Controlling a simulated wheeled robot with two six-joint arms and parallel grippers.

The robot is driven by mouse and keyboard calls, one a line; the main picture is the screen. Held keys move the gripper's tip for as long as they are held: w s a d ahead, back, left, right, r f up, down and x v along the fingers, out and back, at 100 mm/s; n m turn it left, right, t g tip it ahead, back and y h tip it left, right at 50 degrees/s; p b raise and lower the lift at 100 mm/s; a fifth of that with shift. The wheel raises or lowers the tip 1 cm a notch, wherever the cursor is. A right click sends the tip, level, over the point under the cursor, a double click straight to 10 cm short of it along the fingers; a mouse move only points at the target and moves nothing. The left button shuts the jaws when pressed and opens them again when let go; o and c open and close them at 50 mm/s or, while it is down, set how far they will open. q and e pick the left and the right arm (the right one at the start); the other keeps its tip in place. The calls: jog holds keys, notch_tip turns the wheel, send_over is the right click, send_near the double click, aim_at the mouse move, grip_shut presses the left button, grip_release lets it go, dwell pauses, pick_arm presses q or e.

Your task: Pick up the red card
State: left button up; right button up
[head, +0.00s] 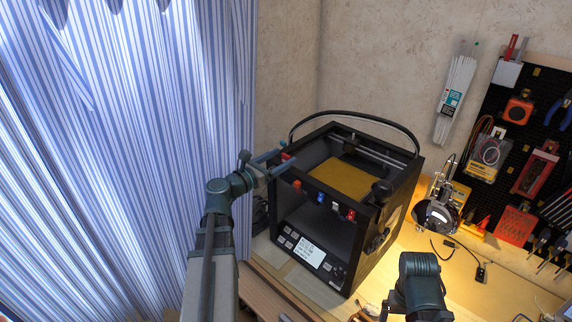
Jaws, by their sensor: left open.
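A small red piece, which looks like the red card (285,157), is at the top left front corner of the black 3D printer (330,240). My left gripper (286,156) reaches in from the left with its fingers open, one on each side of this red piece. I cannot tell whether the fingers touch it. My right gripper is not in view; only part of my right arm shows at the bottom.
A striped curtain (110,150) hangs at left. A pegboard (530,125) with tools is at right, above a lit wooden bench (510,290).

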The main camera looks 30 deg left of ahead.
aim_at(287, 156)
pick_arm(q)
jog(key=shift+w, duration=0.1)
jog(key=x, duration=0.5)
jog(key=shift+d+f, duration=0.1)
jog(key=shift+d, duration=0.05)
grip_shut()
